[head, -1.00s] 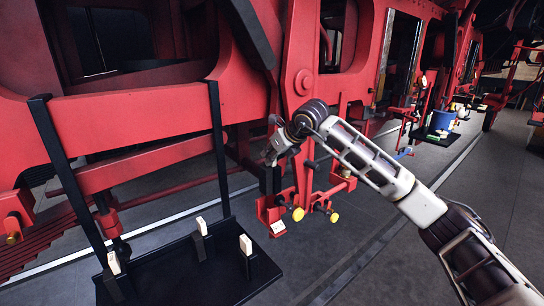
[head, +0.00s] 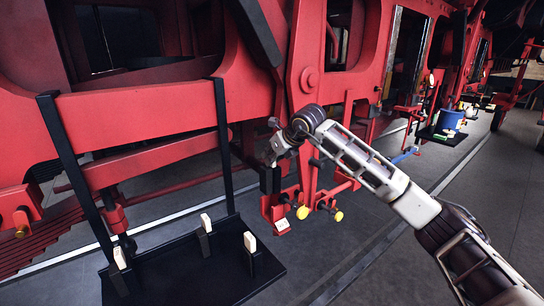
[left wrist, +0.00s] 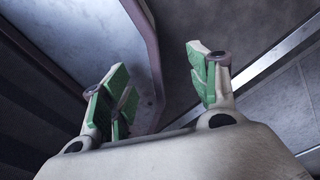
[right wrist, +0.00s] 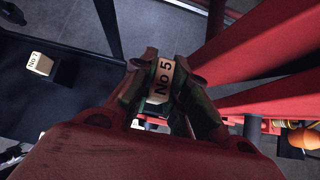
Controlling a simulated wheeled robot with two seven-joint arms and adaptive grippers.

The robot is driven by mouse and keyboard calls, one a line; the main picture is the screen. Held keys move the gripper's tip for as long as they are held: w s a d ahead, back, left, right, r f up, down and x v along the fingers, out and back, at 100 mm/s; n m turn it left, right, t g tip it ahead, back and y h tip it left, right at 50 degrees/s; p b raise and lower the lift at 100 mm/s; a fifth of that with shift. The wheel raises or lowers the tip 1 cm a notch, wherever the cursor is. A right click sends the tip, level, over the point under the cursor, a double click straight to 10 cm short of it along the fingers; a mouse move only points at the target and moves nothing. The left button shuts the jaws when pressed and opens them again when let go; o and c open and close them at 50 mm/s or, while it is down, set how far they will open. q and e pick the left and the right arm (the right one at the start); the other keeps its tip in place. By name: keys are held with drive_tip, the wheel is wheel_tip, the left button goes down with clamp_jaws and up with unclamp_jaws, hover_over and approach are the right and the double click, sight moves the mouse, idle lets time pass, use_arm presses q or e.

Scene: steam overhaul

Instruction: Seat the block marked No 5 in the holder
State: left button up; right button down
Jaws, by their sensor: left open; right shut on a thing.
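The block marked No 5 (right wrist: 163,80) is pale with dark lettering and sits between the fingers of my right gripper (right wrist: 162,92), which is shut on it. In the head view, my right gripper (head: 271,160) hangs close to the red frame. A dark piece (head: 270,180) shows below it, just above a red bracket (head: 277,208) with a small white tag (head: 283,225). This bracket looks like the holder; whether the block touches it is hidden. My left gripper (left wrist: 160,82) is open and empty, with green finger pads; it is outside the head view.
A black tray (head: 180,280) hangs at lower left on black straps, with several upright pale-topped blocks. One is marked No 7 (right wrist: 40,62). Yellow-ended knobs (head: 303,212) stick out beside the bracket. A far tray carries a blue bucket (head: 451,119). Floor at right is clear.

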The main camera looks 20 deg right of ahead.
sight(275, 163)
drive_tip(key=shift+f+b, duration=0.35)
drive_tip(key=shift+f, duration=0.1)
drive_tip(key=shift+a+f, duration=0.1)
drive_tip(key=shift+f, duration=0.15)
drive_tip(key=shift+f+b, duration=0.4)
drive_tip(key=shift+b, duration=0.05)
drive_tip(key=shift+f+b, duration=0.35)
drive_tip(key=shift+f, duration=0.1)
use_arm(q)
drive_tip(key=a, duration=0.1)
drive_tip(key=w+a+f, duration=0.2)
drive_tip(key=shift+w+a+f, duration=0.15)
drive_tip(key=shift+a, duration=0.25)
use_arm(e)
drive_tip(key=shift+f, duration=0.1)
use_arm(q)
drive_tip(key=shift+s+f, duration=0.2)
drive_tip(key=shift+s, duration=0.65)
drive_tip(key=shift+d, duration=0.1)
